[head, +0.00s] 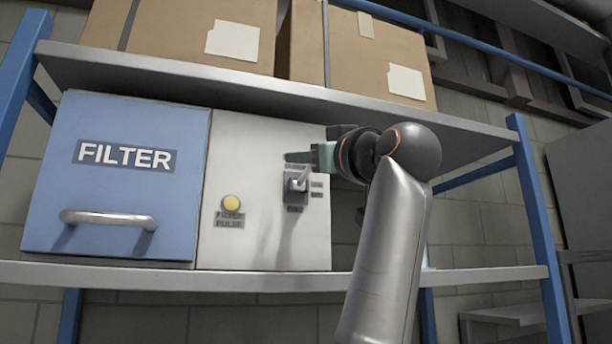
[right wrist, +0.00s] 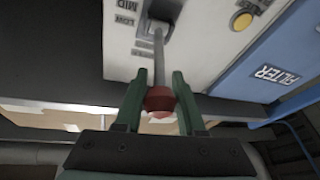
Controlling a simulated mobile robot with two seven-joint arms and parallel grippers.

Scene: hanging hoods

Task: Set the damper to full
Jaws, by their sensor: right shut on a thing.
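The damper lever (head: 301,178) sticks out of a dark slot plate on the white control panel and slants up and out in the head view. In the right wrist view, its metal rod (right wrist: 159,62) ends in a red knob (right wrist: 159,98). My right gripper (head: 312,155) is at the lever's outer end. Its green fingers (right wrist: 159,96) are shut on the red knob, one on each side. LOW and MID labels (right wrist: 126,12) stand beside the slot, upside down in the wrist view. My left gripper is not in view.
A yellow filter pulse button (head: 231,203) is left of the lever. A blue FILTER door (head: 120,190) with a metal handle (head: 108,218) is farther left. A shelf (head: 270,92) with cardboard boxes (head: 200,40) runs closely above my right gripper. A blue rack post (head: 538,220) stands right.

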